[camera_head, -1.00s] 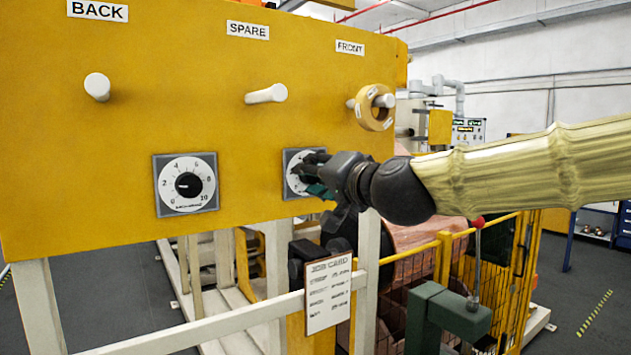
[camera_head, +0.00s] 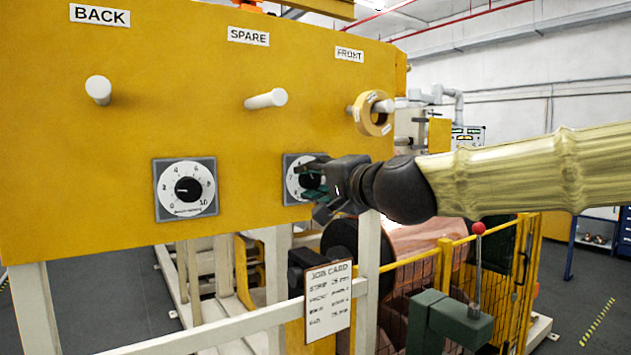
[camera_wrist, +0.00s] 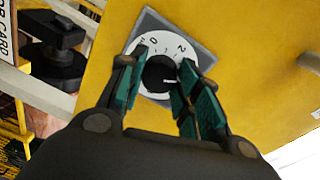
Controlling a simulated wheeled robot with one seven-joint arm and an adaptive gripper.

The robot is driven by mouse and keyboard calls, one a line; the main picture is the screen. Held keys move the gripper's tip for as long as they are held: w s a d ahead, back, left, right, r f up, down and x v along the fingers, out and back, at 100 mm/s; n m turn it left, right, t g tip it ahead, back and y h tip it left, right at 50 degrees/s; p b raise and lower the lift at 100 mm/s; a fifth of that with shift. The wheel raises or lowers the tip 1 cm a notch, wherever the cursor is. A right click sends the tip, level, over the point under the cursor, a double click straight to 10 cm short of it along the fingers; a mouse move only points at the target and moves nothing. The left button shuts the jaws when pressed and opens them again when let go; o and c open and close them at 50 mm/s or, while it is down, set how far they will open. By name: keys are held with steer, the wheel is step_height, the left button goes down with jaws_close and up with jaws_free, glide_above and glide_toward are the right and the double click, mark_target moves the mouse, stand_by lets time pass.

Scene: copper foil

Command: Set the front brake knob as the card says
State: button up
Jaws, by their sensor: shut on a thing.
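The right-hand dial's black knob (camera_wrist: 160,74) sits on a white numbered face in a grey square plate on the yellow panel (camera_head: 130,130). My gripper (camera_head: 312,180) is at this dial and covers much of it in the head view. In the wrist view my gripper's green fingers (camera_wrist: 156,82) are shut on the knob, one on each side. The marks 0 and 2 show above the knob; its white pointer line points right in that view. The job card (camera_head: 328,300) hangs below on the white frame; its heading reads, but its lines are too blurred to read surely.
A second dial (camera_head: 187,188), numbered 0 to 10, is on the panel at left. Pegs marked BACK (camera_head: 98,90) and SPARE (camera_head: 266,98) are bare. The FRONT peg holds a yellow ring (camera_head: 372,113). A red-topped lever (camera_head: 478,229) stands at lower right.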

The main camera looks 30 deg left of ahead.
steer(key=o, duration=1.1)
steer(key=shift+c, duration=0.2)
steer(key=v, duration=1.2)
steer(key=shift+a, duration=0.1)
